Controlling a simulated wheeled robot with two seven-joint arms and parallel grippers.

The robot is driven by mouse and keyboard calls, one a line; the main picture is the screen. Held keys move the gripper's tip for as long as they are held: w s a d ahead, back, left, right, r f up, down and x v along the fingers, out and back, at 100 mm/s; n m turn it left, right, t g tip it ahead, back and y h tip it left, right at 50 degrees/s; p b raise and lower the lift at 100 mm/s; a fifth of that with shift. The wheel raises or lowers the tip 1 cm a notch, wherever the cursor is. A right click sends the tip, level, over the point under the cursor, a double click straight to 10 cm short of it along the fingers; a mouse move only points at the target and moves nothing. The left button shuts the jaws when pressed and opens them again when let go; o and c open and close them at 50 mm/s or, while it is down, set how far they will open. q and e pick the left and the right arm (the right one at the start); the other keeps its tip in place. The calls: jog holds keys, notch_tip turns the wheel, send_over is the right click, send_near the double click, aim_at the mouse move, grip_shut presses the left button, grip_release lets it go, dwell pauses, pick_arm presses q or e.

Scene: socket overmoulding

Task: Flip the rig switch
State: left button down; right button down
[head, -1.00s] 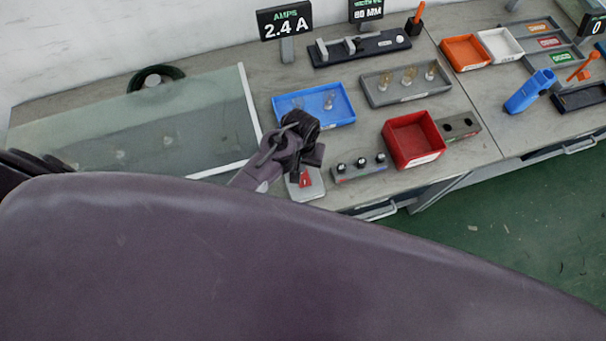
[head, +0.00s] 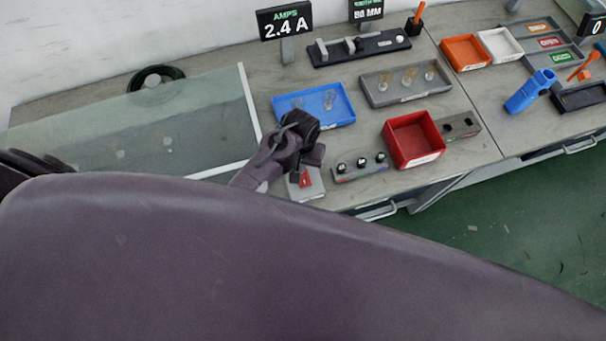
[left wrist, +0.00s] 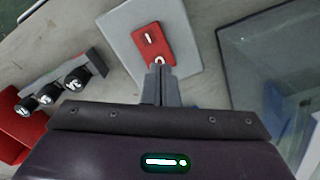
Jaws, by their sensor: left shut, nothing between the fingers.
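The rig switch is a red rocker (left wrist: 151,42) marked with a line and a circle, set on a light grey plate (left wrist: 118,28). In the head view the red rocker (head: 305,181) shows at the bench's front edge, partly hidden by my left gripper and arm. My left gripper (left wrist: 160,72) is shut and empty. In the left wrist view its fingertips are at the circle end of the rocker; I cannot tell whether they touch it. In the head view the left gripper (head: 308,150) is over the switch plate. My right gripper is not in view.
A grey block with several black knobs (head: 361,165) stands right of the switch, beside a red bin (head: 413,140). A blue tray (head: 314,104) lies behind. A glass-like panel (head: 140,130) is on the left. An amps display (head: 285,21) reads 2.4 A.

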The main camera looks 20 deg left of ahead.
pick_arm(q)
jog(key=shift+f, duration=0.4)
dwell(0.5)
jog(key=shift+f+b, duration=0.45)
jog(key=shift+f, duration=0.15)
jog(key=shift+r, duration=0.15)
notch_tip(320, 180, up, 3)
jog(key=p, duration=0.2)
jog(key=shift+p, duration=0.3)
jog(key=shift+r, duration=1.95)
